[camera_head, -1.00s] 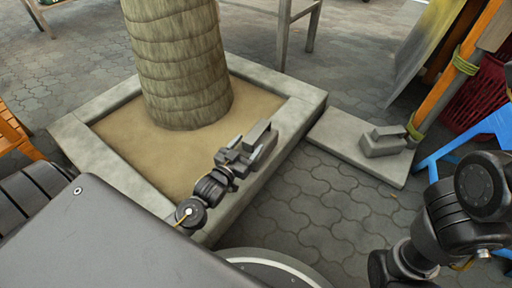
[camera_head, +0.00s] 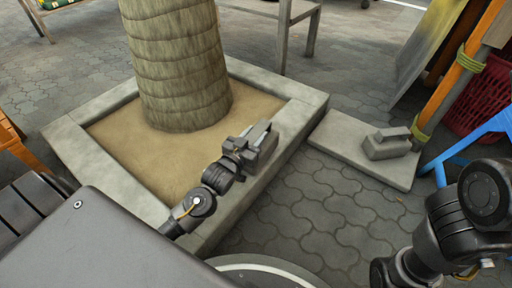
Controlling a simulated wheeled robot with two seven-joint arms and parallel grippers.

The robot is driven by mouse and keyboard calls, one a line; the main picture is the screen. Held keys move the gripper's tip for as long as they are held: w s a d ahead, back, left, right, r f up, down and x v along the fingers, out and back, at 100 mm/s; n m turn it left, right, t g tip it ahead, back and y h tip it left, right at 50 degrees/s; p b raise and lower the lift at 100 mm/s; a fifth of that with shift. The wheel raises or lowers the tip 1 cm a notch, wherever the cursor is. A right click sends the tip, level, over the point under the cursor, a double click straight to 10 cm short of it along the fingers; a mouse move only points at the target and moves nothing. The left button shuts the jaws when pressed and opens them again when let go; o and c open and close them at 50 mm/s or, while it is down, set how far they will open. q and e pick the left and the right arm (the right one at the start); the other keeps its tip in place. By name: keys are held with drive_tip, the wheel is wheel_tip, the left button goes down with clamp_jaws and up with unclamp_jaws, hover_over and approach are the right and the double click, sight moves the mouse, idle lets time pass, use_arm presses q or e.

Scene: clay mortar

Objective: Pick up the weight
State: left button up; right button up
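The square planter (camera_head: 95,160) holds sand and a thick trunk (camera_head: 178,65). An orange post (camera_head: 458,75), a red basket (camera_head: 485,100) and a blue frame (camera_head: 470,145) stand at the right. Paved ground (camera_head: 320,205) between planter and slab is clear.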

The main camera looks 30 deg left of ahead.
use_arm(q)
drive_tip(key=c, duration=0.7)
clamp_jaws()
drive_tip(key=shift+r, duration=0.35)
